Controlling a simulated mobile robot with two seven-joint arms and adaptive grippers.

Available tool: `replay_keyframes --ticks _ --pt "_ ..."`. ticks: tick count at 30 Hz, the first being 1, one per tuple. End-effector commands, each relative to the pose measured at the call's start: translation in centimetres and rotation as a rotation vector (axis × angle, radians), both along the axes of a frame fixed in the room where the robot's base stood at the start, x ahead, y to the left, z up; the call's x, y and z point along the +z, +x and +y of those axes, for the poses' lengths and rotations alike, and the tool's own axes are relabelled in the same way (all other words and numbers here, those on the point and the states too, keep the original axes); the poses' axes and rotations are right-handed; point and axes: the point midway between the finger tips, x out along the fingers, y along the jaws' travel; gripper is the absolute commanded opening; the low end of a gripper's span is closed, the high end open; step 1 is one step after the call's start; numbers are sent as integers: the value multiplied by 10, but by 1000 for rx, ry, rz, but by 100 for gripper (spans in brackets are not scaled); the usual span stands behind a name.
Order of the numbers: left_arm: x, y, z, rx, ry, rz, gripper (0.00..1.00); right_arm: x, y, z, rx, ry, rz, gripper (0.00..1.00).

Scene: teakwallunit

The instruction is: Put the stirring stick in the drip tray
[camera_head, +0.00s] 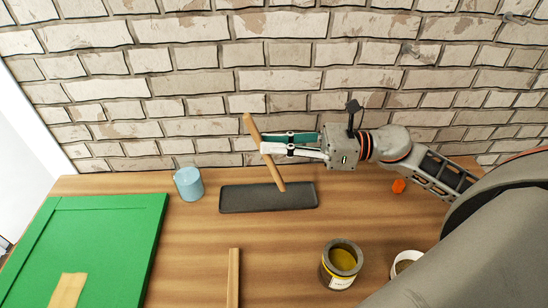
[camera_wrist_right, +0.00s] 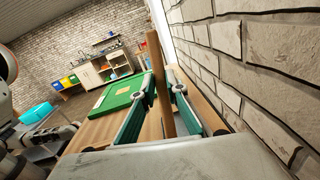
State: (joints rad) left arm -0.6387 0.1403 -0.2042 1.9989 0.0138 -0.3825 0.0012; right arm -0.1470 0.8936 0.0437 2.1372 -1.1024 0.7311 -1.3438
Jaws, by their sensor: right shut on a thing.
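The stirring stick (camera_head: 252,130) is a light wooden stick, held tilted by my right gripper (camera_head: 266,149). In the head view its lower end shows in front of the drip tray (camera_head: 237,199), a long dark shallow tray near the wall. I cannot tell whether the stick touches the tray. In the right wrist view the stick (camera_wrist_right: 158,75) stands between the two green-sided fingers of my right gripper (camera_wrist_right: 160,96), which is shut on it. The tray is not visible in the right wrist view. My left gripper is in neither view.
A blue cup (camera_head: 188,184) stands left of the tray. A green panel (camera_head: 110,240) lies at the left. An open can (camera_head: 341,262), a white cup (camera_head: 406,262) and a small orange object (camera_head: 398,186) are at the right. A wooden strip (camera_head: 233,280) lies in front. The brick wall (camera_head: 200,90) is close behind.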

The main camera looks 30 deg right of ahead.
Motion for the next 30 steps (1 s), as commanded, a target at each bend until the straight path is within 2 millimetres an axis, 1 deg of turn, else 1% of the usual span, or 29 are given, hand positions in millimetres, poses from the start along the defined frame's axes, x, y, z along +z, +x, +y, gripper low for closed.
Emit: replay_keyframes --ticks 6,9,17,22,23,24,25,30 --pt "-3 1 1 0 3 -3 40 -32 0 0 -1 3 4 0" --pt "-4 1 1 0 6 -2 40 -40 0 0 -1 1 3 0" --pt "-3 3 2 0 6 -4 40 -41 0 0 0 0 0 0" --pt "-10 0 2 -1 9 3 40 -46 0 0 0 0 2 0" --pt "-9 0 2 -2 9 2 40 -46 0 0 0 0 1 16" --pt "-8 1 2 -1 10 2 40 -44 0 0 0 0 0 26" --pt "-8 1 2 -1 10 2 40 -44 0 0 0 0 0 30" --pt "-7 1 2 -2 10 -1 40 -44 0 0 0 0 0 30"
